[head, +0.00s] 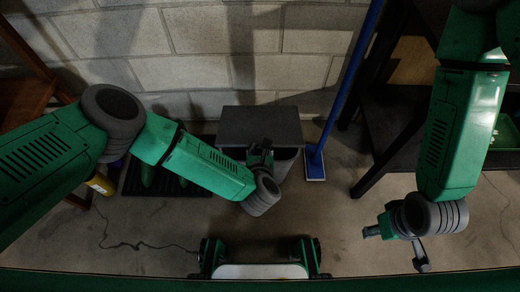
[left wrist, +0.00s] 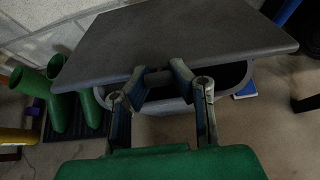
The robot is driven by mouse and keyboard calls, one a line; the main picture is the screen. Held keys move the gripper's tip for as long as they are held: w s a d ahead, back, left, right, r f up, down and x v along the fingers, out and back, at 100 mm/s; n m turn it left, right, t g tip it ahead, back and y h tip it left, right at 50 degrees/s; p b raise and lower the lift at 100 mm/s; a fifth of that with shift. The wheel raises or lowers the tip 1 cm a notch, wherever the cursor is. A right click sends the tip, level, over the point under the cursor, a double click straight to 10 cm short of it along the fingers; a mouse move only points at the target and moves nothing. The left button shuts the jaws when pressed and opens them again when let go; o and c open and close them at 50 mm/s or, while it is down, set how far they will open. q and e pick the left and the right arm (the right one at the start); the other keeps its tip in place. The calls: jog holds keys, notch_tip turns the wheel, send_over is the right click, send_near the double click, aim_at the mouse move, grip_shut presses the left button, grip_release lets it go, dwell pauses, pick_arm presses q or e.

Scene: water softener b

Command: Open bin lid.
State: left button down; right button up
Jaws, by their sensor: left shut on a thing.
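The grey bin lid (head: 260,124) sits on the bin (head: 284,163) against the wall in the head view. In the left wrist view the lid (left wrist: 185,38) is a wide dark panel, raised at its near edge. The dark opening of the bin (left wrist: 236,76) shows below it. My left gripper (head: 261,150) is at the lid's front edge. In the left wrist view its fingers (left wrist: 158,74) are shut on that edge. My right gripper (head: 397,248) is far to the right, its fingers spread and empty.
A blue-handled broom (head: 345,85) leans on the wall right of the bin. Green boots (left wrist: 85,92) stand on a dark mat to the left. A black-legged table (head: 385,120) is at the right. Bare floor lies in front of the bin.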

pick_arm(q)
jog(key=shift+w+r+p, duration=0.6)
jog(key=shift+w+r, duration=0.05)
jog(key=shift+r, duration=0.45)
jog(key=shift+w+r+p, duration=0.65)
jog(key=shift+r, duration=0.4)
jog(key=shift+w+r+p, duration=0.6)
jog(key=shift+w+r, duration=0.05)
jog(key=shift+r, duration=0.55)
jog(key=c, duration=2.3)
grip_release()
jog(key=shift+w+r+p, duration=0.4)
jog(key=shift+w+r, duration=1.3)
jog(key=shift+w, duration=0.25)
jog(key=shift+w+r, duration=0.75)
jog(key=shift+w, duration=0.05)
